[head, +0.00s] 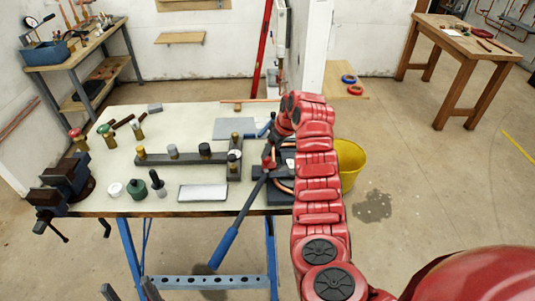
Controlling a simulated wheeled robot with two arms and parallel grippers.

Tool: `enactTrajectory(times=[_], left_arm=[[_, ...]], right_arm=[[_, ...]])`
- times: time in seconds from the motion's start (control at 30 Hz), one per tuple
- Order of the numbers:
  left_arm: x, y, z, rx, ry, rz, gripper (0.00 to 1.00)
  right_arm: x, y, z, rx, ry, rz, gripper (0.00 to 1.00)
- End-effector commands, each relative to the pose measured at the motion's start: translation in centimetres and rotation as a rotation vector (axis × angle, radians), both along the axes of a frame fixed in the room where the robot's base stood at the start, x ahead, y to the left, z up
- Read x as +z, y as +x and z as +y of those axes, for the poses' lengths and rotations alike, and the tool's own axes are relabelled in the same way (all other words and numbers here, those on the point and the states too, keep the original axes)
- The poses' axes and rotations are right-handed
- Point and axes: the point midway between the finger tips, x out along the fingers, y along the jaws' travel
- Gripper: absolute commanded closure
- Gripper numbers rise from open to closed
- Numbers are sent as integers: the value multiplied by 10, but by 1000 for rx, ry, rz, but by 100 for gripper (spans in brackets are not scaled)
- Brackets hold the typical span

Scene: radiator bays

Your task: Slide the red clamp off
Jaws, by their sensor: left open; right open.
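My red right arm reaches in from the lower right over the bench. Its gripper (271,151) is at the bench's right part, small and partly hidden by the arm, open beside a dark tool with a long blue-gripped lever (226,243). A small red part (268,161) shows there; I cannot tell if it is the clamp, or whether the gripper touches it. Copper tube (284,186) shows beside the tool. My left gripper (129,292) shows only as two dark, spread fingertips at the lower left edge, open and empty, in front of the bench.
The pale workbench (140,203) carries a vise (68,180), several fittings, a dark manifold bar (190,158) and a white tray (203,193). The lever overhangs the front edge. A yellow bucket (350,163) stands right of the bench. Floor is free toward the wooden table (470,40).

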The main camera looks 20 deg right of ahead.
Motion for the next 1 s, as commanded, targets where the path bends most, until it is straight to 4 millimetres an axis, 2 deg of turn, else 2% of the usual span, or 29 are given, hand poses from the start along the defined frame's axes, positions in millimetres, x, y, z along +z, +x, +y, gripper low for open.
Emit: enactTrajectory(times=[0.1, 0.3, 0.5, 0.83, 0.87, 1.0], left_arm=[[11, 0, 0, 0, 0, 0, 33], [15, 0, 0, 0, 0, 0, 33], [17, 0, 0, 0, 0, 0, 33], [17, 0, 0, 0, 0, 0, 33], [17, 0, 0, 0, 0, 0, 33], [17, 0, 0, 0, 0, 0, 33]], right_arm=[[-17, 7, 4, -3, 3, 4, 34], [-40, 15, 7, -4, 5, 4, 34], [-51, 18, 10, -2, 2, 1, 34], [-53, 19, 10, -2, -1, -1, 34], [-53, 19, 10, -2, -1, -1, 37], [-52, 19, 10, -2, -1, -1, 62]])
